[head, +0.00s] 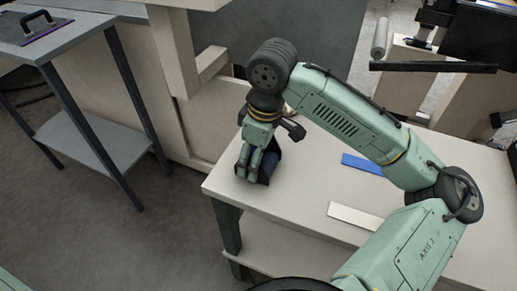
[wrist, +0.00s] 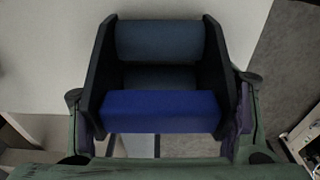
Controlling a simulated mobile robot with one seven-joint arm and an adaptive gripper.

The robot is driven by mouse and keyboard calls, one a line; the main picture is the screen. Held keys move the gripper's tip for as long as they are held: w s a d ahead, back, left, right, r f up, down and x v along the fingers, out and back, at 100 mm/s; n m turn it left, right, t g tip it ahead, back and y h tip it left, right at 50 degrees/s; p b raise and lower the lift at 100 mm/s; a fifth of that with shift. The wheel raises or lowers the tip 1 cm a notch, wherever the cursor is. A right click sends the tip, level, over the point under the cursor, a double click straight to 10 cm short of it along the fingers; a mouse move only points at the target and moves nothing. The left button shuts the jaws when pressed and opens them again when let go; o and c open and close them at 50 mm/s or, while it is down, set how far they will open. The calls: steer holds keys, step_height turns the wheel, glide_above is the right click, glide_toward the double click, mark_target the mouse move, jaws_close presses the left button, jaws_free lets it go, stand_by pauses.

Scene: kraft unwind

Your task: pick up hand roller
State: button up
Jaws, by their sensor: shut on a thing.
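The hand roller (wrist: 160,42) fills the middle of the wrist view. It has two black side plates, a dark blue-grey rounded part between them and a bright blue bar across the near side. In the head view the hand roller (head: 269,167) is a dark shape at the near left corner of the table, partly hidden by my gripper (head: 252,176). My gripper points down with its fingers on either side of the roller, shut on it. I cannot tell whether the roller touches the tabletop.
The light table (head: 310,180) bears a blue strip (head: 362,164) and a pale strip (head: 354,216) to the right, below my arm. A grey side table (head: 60,45) at the left holds a black-handled tool (head: 45,24). A beige machine frame stands behind my gripper.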

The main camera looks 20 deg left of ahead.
steer(key=shift+r, duration=0.2)
steer(key=shift+r, duration=0.2)
steer(key=r, duration=0.1)
steer(key=r+b, duration=0.1)
steer(key=shift+s+d+r, duration=0.1)
steer(key=shift+s+r, duration=0.15)
steer(key=shift+r, duration=0.1)
steer(key=s+d+b, duration=0.1)
steer(key=s+d, duration=0.2)
steer(key=s, duration=0.4)
steer(key=s+d+r+b, duration=0.1)
steer(key=s+d, duration=0.3)
steer(key=s, duration=0.2)
steer(key=shift+s+r, duration=0.3)
steer(key=shift+s, duration=0.1)
